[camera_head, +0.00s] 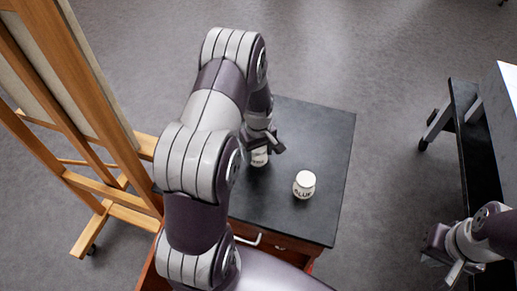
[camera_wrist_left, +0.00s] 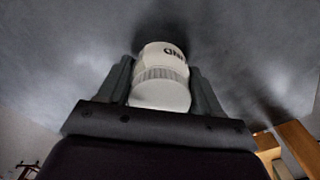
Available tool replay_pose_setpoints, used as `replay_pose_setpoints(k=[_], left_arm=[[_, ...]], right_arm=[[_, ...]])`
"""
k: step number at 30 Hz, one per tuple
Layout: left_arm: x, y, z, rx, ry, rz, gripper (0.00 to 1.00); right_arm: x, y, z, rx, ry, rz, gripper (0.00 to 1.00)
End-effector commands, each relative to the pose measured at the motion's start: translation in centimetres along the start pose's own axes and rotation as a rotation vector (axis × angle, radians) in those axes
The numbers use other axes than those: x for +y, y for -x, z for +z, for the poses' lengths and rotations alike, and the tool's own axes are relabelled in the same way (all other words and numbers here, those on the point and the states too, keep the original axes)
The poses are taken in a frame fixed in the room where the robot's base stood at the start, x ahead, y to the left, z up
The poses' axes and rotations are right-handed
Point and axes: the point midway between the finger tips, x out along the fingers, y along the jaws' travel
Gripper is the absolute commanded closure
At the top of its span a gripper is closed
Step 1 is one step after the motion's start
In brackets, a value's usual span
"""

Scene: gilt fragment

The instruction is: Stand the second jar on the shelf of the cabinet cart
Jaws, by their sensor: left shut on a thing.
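A white jar (camera_head: 259,157) with dark lettering is between the fingers of my left gripper (camera_head: 262,146), which is shut on it. The left wrist view shows the same jar (camera_wrist_left: 163,75), lid towards the camera, with a finger on each side. It is over the black top of the cabinet cart (camera_head: 325,140); I cannot tell whether it touches. A second white jar (camera_head: 304,185) with dark lettering stands upright on the top, to the right and nearer. My right gripper (camera_head: 455,272) is at the lower right, away from the jars; its jaw opening is unclear. I see no lower shelf.
A wooden easel (camera_head: 75,75) stands close on the left of the cart. A drawer front with a pale handle (camera_head: 248,240) faces the near side. A black stand (camera_head: 468,150) with a white panel is at the right. Bare black top lies behind and right of the jars.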

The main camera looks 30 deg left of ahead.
Motion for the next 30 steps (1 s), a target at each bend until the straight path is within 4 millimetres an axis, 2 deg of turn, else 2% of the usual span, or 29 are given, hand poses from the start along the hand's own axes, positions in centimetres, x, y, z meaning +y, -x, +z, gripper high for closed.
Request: replay_pose_setpoints(k=[8,9,11,12,19,22,26,30], left_arm=[[0.1,-0.3,0.0,0.001,0.000,0.001,0.72],[0.1,-0.3,0.0,0.001,0.000,0.001,0.32],[0.1,-0.2,0.0,0.001,0.000,0.001,0.13],[0.1,-0.2,0.0,0.001,0.000,0.000,0.10],[0.1,-0.2,0.0,0.001,0.000,0.001,0.10],[0.1,0.5,-0.1,0.002,0.000,0.002,0.10],[0.2,3.2,-0.1,0.006,0.000,0.005,0.10],[0.1,7.1,-0.1,0.006,0.000,0.005,0.10]], right_arm=[[0.0,-0.3,0.0,0.000,0.000,0.000,1.00],[0.0,-0.3,0.0,0.000,0.000,0.000,1.00],[0.0,-0.2,0.0,0.000,0.000,0.000,1.00],[0.0,-0.2,0.0,0.000,0.000,0.000,1.00],[0.0,-0.2,0.0,0.000,0.000,0.000,1.00],[0.0,-0.1,0.0,0.000,0.000,0.000,1.00],[0.0,-0.7,0.1,0.000,0.000,0.000,1.00],[0.0,-1.3,0.2,0.000,0.000,0.000,1.00]])
